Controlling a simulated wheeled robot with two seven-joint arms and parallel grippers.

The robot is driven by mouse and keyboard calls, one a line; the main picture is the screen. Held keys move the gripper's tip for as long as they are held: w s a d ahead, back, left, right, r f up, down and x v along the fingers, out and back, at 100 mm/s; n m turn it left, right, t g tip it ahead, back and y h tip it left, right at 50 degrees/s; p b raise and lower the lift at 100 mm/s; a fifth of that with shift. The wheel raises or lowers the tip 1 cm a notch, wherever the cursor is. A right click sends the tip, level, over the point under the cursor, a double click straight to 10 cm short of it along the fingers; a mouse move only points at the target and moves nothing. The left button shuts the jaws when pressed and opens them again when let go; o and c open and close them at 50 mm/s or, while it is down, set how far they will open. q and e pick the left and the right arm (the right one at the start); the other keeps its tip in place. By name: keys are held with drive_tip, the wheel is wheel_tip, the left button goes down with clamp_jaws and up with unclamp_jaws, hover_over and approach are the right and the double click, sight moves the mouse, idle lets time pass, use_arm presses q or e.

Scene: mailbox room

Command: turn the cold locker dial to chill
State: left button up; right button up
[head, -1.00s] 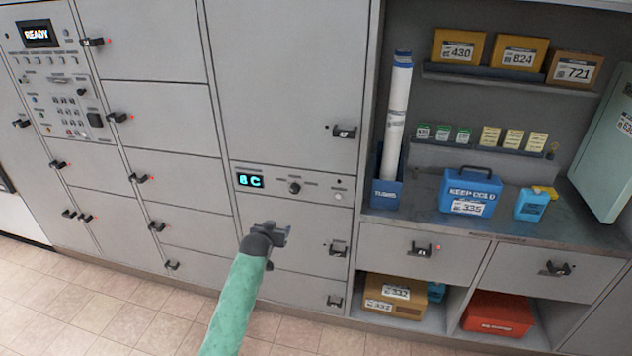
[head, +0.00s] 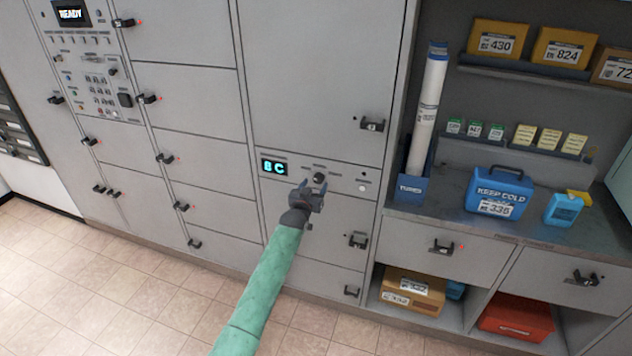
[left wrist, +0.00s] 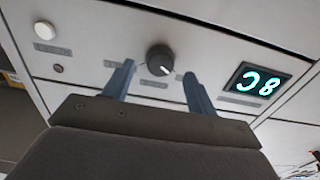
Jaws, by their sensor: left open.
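The cold locker dial (head: 319,179) is a small dark round knob on the grey panel, right of a display (head: 273,167) with cyan characters reading "8C". In the left wrist view the dial (left wrist: 160,60) shows a white pointer mark and small labels around it, too small to read. My left gripper (head: 314,190) is open just below and in front of the dial. In the wrist view its two fingers (left wrist: 157,80) stand either side of and short of the dial, apart from it. The display (left wrist: 257,80) appears upside down there. My right gripper is not in view.
A white round button (head: 362,188) sits right of the dial. Locker handles protrude nearby, one above the panel (head: 371,124) and one below (head: 357,240). A blue tube bin (head: 413,187) and blue cool box (head: 498,190) stand on the right.

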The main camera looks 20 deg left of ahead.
sight(318, 179)
use_arm(q)
drive_tip(key=shift+w+f, duration=0.1)
drive_tip(key=shift+w, duration=1.05)
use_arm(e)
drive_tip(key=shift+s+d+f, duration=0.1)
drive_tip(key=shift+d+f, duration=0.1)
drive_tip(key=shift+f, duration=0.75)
use_arm(q)
drive_tip(key=shift+c, duration=0.3)
drive_tip(key=c, duration=0.9)
